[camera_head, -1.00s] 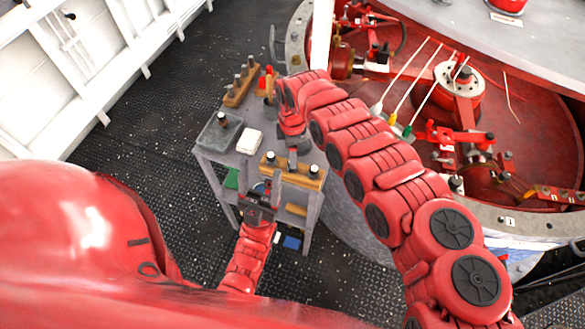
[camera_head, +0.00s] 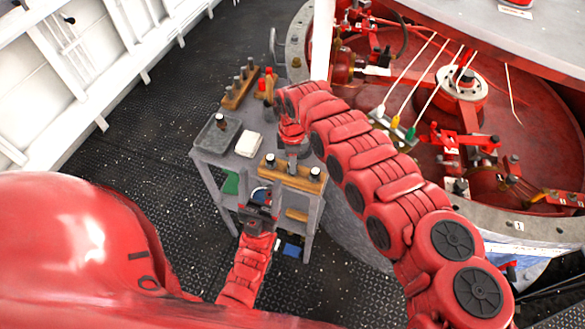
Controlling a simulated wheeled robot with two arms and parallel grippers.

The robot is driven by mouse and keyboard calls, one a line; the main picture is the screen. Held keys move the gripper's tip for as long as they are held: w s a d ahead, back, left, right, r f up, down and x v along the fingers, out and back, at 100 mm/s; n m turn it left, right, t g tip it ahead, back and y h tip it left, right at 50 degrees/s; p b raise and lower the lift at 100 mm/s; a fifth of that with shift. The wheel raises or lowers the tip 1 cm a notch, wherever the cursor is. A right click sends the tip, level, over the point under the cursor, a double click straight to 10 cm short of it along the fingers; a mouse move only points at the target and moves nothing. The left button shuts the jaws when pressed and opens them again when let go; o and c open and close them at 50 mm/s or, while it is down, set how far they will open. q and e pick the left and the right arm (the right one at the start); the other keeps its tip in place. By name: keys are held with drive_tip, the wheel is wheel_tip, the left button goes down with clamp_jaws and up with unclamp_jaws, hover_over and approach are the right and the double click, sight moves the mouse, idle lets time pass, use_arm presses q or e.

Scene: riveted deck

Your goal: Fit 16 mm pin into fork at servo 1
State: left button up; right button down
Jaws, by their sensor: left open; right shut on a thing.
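My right gripper (camera_head: 292,164) reaches down over the tan wooden block (camera_head: 306,184) on the front of the small grey cart. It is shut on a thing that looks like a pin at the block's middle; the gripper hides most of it. Dark-topped pins stand on either side, one at the left (camera_head: 270,159) and one at the right (camera_head: 315,172). My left gripper (camera_head: 262,196) is open, low at the cart's front edge, in front of the block. A plate marked 1 (camera_head: 518,226) is on the well's rim, near red linkage (camera_head: 545,192). I cannot make out the fork.
The round red well (camera_head: 500,105) lies right, with rods and linkages. Open deck (camera_head: 150,130) lies left of the cart.

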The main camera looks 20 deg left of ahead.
drive_tip(key=shift+r, duration=0.15)
drive_tip(key=shift+r+p, duration=1.6)
drive_tip(key=shift+r, duration=1)
idle(0.5)
